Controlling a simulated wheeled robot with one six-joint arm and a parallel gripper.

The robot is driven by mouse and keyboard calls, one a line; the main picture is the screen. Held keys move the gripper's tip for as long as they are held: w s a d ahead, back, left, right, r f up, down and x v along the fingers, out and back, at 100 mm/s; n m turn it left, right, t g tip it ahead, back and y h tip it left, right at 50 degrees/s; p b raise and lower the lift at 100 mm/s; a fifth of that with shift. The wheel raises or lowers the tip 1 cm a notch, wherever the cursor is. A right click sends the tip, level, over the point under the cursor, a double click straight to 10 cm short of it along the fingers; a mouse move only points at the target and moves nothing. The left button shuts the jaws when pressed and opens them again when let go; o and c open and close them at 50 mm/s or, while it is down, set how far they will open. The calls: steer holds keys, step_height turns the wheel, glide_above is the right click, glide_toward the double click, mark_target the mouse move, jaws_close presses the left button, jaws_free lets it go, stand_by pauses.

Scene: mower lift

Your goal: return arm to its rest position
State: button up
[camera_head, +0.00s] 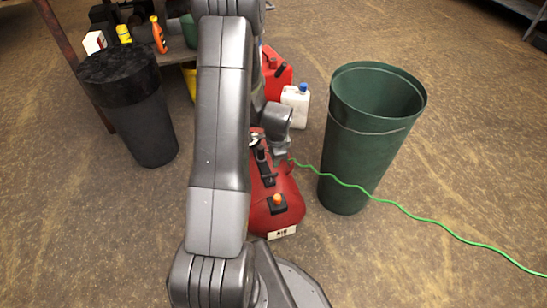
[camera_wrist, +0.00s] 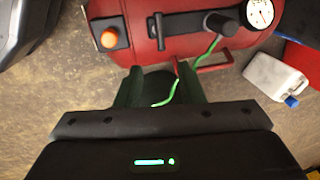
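My arm reaches forward and down over the middle of the head view. Its wrist end (camera_head: 280,145) is low beside the red tank unit (camera_head: 285,212); the fingers are hard to make out there. In the wrist view, my gripper (camera_wrist: 160,70) has two dark green fingers standing apart with a gap between them. I see nothing clamped in it. The red tank (camera_wrist: 190,45) lies just beyond the fingertips. A green hose (camera_wrist: 207,50) runs from a black fitting (camera_wrist: 222,22) on the tank down past the right finger, across the gap. It cannot be told whether it touches.
A tall green bin (camera_head: 365,150) stands just right of my wrist. The green hose (camera_head: 440,225) trails across the floor to the right. A white jug (camera_head: 296,103) and red can (camera_head: 278,75) stand behind. A black bin (camera_head: 140,130) is left; floor front left is clear.

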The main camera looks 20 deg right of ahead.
mark_target(272, 175)
steer(key=w+f+b, duration=0.1)
steer(key=f, duration=0.3)
steer(key=f+b, duration=0.2)
steer(key=f, duration=0.3)
steer(key=w+f+b, duration=0.1)
steer(key=f, duration=0.3)
steer(key=shift+w+d+f+b, duration=0.15)
steer(key=shift+w+f+b, duration=0.2)
steer(key=shift+f+b, duration=0.05)
steer(key=shift+f, duration=0.1)
steer(key=shift+n+b, duration=0.5)
steer(key=shift+b, duration=0.05)
steer(key=shift+r, duration=0.2)
steer(key=shift+r+p, duration=0.1)
steer(key=shift+p, duration=0.35)
